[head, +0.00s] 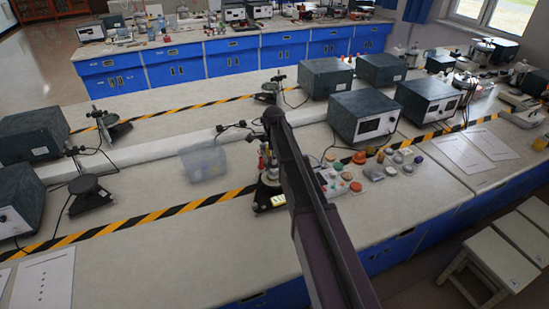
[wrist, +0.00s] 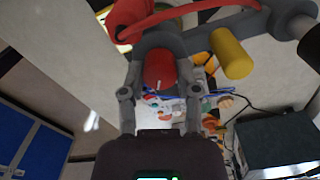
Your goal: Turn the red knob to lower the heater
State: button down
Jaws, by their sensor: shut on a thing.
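In the wrist view the red knob (wrist: 159,70) sits between the two fingers of my gripper (wrist: 160,75), which is shut on it. The knob has a small light mark on its face. Behind it is a grey, clamp-like body with a larger red part (wrist: 127,15) and a yellow cylinder (wrist: 231,54) beside it. In the head view a small device with a lit yellow-green panel (head: 278,200) stands on the bench at the arm's far end. My arm hides much of it, and I cannot make out the knob or my fingers there.
A translucent bin (head: 204,163) stands left of the device. Several coloured small items (head: 357,158) lie to its right, before a dark box instrument (head: 363,115). Striped tape (head: 165,212) crosses the bench (head: 185,255), whose front left is mostly clear.

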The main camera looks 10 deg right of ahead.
dwell(0.4)
jog(key=c, duration=0.6)
grip_release()
jog(key=shift+d, duration=0.15)
jog(key=s+n, duration=0.6)
jog(key=s, duration=0.4)
jog(key=s+n, duration=0.7)
jog(key=s, duration=0.3)
jog(key=s+n, duration=0.6)
jog(key=s, duration=0.4)
jog(key=shift+s+d+n, duration=0.1)
jog(key=shift+d+n, duration=0.05)
jog(key=shift+n, duration=0.15)
